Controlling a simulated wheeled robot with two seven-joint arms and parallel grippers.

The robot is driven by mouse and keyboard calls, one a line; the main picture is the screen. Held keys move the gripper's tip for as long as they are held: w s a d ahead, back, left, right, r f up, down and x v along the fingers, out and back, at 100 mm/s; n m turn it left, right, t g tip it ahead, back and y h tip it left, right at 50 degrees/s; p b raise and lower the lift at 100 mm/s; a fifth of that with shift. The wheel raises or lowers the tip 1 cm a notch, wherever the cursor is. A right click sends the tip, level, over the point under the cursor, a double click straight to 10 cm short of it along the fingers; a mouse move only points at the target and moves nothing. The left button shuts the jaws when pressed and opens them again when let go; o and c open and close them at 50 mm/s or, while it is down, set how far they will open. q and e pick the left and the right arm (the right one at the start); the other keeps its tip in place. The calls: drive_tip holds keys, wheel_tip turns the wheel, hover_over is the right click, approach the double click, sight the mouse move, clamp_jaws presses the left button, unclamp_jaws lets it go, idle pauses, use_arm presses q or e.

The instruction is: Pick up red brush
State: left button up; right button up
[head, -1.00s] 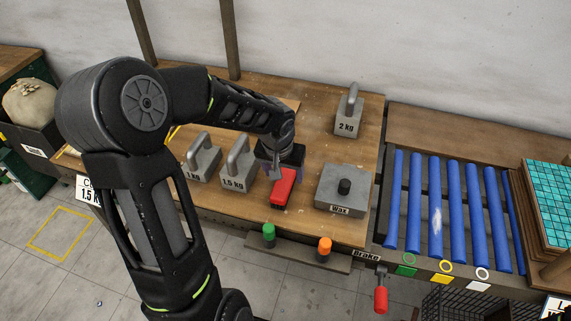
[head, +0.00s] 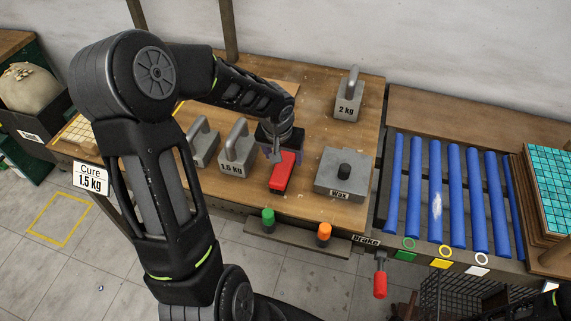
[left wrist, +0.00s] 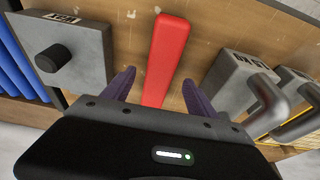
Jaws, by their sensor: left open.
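The red brush (head: 284,171) lies on the wooden bench between the 1.5 kg weight and the Wax block. It also shows in the left wrist view (left wrist: 164,60) as a long red bar, its near end hidden by my gripper body. My left gripper (head: 276,150) is open at the far end of the brush in the head view. In the left wrist view the two purple fingers of my left gripper (left wrist: 159,90) stand apart on either side of the brush, with gaps to it. My right gripper does not show.
The 1.5 kg weight (head: 238,160) stands close to the left of the gripper, and the Wax block (head: 341,182) to its right. A 2 kg weight (head: 348,100) stands behind. Green (head: 268,215) and orange (head: 324,230) knobs sit at the front; blue rollers (head: 434,205) lie right.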

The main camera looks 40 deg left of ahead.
sight(285, 160)
use_arm(q)
drive_tip(key=x, duration=0.5)
drive_tip(key=shift+w+f+p, duration=0.1)
drive_tip(key=shift+w+p, duration=0.05)
drive_tip(key=shift+p, duration=0.25)
clamp_jaws()
idle(0.8)
